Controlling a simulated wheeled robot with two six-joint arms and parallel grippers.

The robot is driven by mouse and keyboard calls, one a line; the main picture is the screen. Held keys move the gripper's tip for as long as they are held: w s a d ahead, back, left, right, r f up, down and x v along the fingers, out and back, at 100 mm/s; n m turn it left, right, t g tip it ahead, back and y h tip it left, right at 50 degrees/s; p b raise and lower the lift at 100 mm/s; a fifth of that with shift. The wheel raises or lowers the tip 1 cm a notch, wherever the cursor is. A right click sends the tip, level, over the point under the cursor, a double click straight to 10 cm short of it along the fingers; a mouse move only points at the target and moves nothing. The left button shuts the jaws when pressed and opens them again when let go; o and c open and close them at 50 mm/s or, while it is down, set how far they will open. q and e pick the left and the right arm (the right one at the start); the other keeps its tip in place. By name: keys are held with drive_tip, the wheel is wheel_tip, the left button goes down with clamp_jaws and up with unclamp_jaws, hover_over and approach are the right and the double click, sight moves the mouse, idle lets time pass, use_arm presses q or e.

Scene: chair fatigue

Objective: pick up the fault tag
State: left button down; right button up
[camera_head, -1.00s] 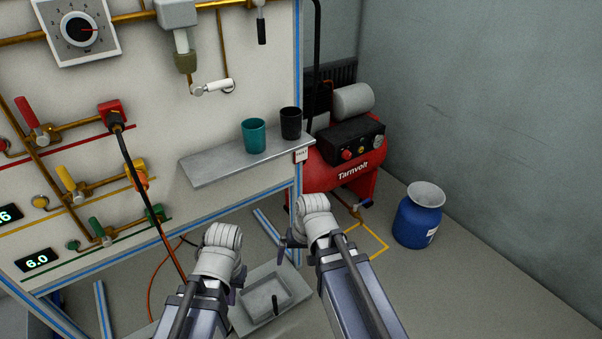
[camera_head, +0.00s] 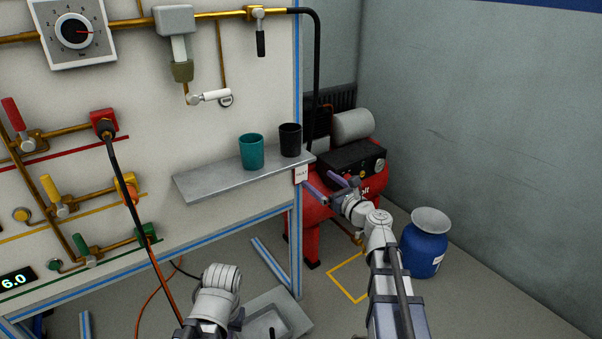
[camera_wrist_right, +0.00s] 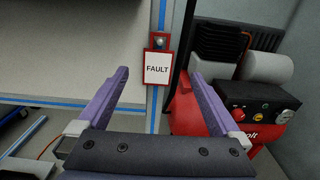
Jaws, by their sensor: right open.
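The fault tag is a small white card (camera_head: 301,175) hanging at the right edge of the panel, just by the end of the shelf. In the right wrist view the tag (camera_wrist_right: 157,70) reads FAULT, has a red frame and hangs from a red holder. My right gripper (camera_head: 318,184) is open and empty, close to the tag. In the right wrist view its purple fingers (camera_wrist_right: 158,80) stand apart, with the tag between them in the picture, beyond the tips. My left arm is low in the head view; its gripper is mostly hidden.
A grey shelf (camera_head: 225,182) carries a teal cup (camera_head: 252,152) and a black cup (camera_head: 290,140). A red compressor (camera_head: 300,212) stands behind my right gripper. A blue drum (camera_head: 424,248) is on the floor at right. A grey tray (camera_head: 285,308) lies below.

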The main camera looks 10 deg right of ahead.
sight(305, 169)
drive_tip(key=shift+x, duration=3.95)
drive_tip(key=shift+f, duration=0.1)
drive_tip(key=c, duration=1.3)
drive_tip(key=shift+a, duration=0.1)
drive_tip(key=shift+c, duration=0.2)
